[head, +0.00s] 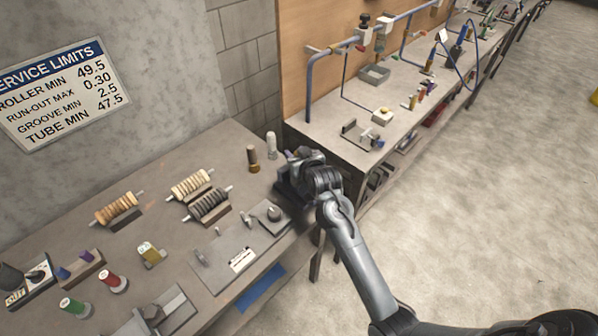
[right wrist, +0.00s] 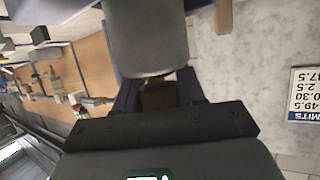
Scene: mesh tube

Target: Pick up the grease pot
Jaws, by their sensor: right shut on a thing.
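My right gripper (head: 290,170) is at the right end of the near bench, its arm coming in from the lower right. In the right wrist view its dark fingers (right wrist: 158,92) are shut on a small brown thing, which I take to be the grease pot (right wrist: 158,97). Only part of the pot shows there, and in the head view the gripper hides it. A large grey rounded shape (right wrist: 147,40) fills the space just beyond the fingers; I cannot tell what it is. My left gripper is in neither view.
A brown bottle (head: 252,158) and a pale bottle (head: 271,145) stand close left of the gripper. Rollers on stands (head: 190,184), a grey plate (head: 238,250) and coloured spools (head: 113,282) occupy the near bench (head: 160,170). A second bench (head: 340,118) lies beyond a gap.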

